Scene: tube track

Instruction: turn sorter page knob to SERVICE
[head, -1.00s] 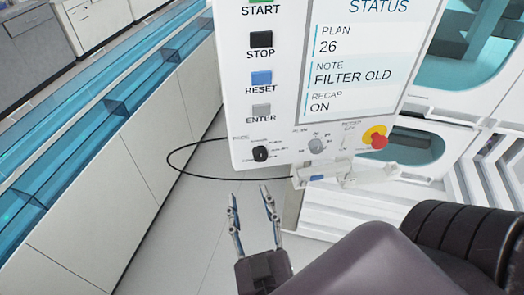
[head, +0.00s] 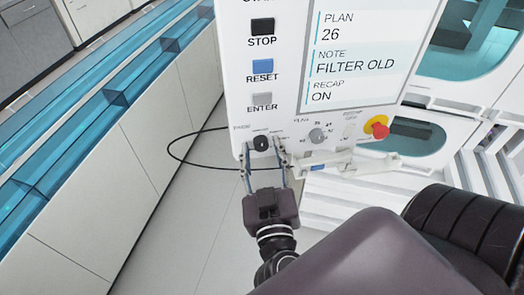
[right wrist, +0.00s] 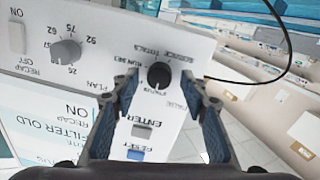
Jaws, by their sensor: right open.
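The black page knob (head: 261,143) sits at the lower left corner of the white sorter panel (head: 284,125). It also shows in the right wrist view (right wrist: 159,75), with small labels around it including SERVICE, TOTALS and STATUS. I cannot tell surely which label its pointer faces. My right gripper (head: 261,148) is open, with one fingertip on each side of the knob. In the right wrist view the fingers (right wrist: 160,88) straddle the knob; I cannot tell if they touch it. My left gripper is not in view.
A grey plan knob (head: 317,135) and a red emergency button (head: 377,127) sit to the right on the panel. STOP, RESET and ENTER buttons (head: 262,100) are above. A black cable (head: 180,145) loops out left. The floor below is clear.

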